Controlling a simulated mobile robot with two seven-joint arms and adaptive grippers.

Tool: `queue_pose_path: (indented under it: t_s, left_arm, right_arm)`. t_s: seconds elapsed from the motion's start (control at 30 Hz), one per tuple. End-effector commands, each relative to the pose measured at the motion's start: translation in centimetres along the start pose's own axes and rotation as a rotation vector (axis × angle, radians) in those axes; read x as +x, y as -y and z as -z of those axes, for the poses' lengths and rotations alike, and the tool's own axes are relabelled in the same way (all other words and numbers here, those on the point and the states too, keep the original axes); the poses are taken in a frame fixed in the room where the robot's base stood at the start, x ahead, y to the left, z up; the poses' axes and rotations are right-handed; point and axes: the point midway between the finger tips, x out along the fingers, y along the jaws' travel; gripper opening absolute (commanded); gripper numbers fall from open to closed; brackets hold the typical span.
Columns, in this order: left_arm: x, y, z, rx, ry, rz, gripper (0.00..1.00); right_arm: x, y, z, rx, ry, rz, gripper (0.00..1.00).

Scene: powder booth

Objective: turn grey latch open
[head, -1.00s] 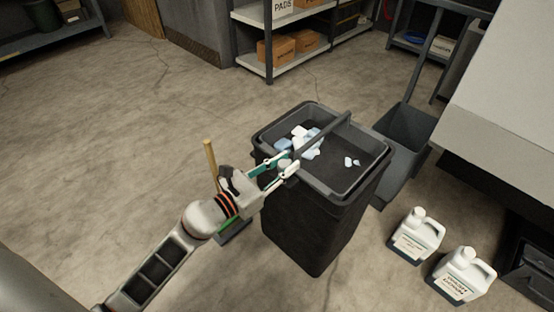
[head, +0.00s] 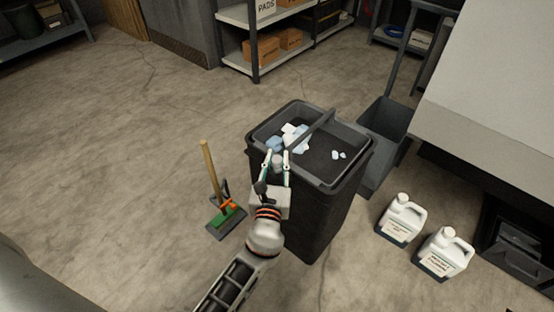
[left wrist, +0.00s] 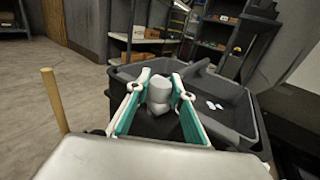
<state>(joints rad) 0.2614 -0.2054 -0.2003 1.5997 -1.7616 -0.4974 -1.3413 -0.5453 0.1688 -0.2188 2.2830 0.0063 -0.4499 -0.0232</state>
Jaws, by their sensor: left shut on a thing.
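The grey latch (head: 278,161) is a small, pale grey knob at the near rim of the black bin (head: 318,215). It also shows in the left wrist view (left wrist: 159,92), between the green-lined fingers. My left gripper (head: 277,158) is shut on the latch, its fingers on either side of it. The arm reaches up to it from below in the head view. The fingers and wrist partly hide the latch's base. My right gripper is in neither view.
A wooden-handled brush (head: 210,170) stands left of the bin. A grey open container (head: 385,130) and two white jugs (head: 402,218) are to the right.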

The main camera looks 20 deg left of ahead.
Motion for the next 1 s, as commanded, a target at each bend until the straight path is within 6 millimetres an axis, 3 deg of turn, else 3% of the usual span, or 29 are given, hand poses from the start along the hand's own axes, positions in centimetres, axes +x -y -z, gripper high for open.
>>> queue_pose_path:
  t_s: [0.47,0.5,0.57,1.0]
  left_arm:
    - [0.08,0.02,-0.14,-0.001,0.002,-0.013,0.01]
    - [0.08,0.02,-0.15,-0.001,0.002,-0.013,0.27]
    - [0.08,0.01,-0.15,-0.001,0.002,-0.013,0.40]
    - [-0.69,0.00,0.05,0.000,0.000,-0.013,0.40]
  right_arm:
    - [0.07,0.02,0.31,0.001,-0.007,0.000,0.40]
    - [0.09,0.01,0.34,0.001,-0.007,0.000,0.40]
    - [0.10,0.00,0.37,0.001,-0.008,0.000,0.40]
    - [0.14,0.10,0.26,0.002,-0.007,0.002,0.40]
